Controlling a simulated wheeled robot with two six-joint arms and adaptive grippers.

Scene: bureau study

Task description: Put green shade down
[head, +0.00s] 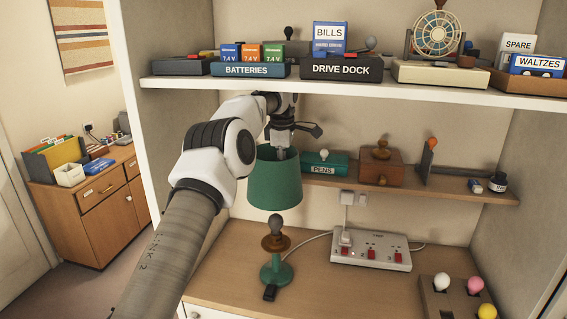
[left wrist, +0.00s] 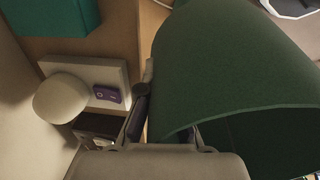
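The green shade (head: 275,187) hangs in the air above the lamp (head: 276,262), slightly tilted. The lamp has a green base, a wooden collar and a bare grey bulb (head: 275,224), and stands on the desk. The shade's lower rim is just above the bulb, apart from it in the picture. My left gripper (head: 281,148) is at the shade's top edge, shut on its wall. In the left wrist view the shade (left wrist: 240,65) fills the right side, with gripper parts on both sides of its wall. My right gripper is not in view.
A power strip (head: 370,250) with red switches lies right of the lamp. A tray with colored bulbs (head: 455,295) is at front right. Behind, a low shelf holds a teal pens box (head: 325,163) and a wooden box (head: 378,168). A loaded white shelf (head: 430,93) crosses above.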

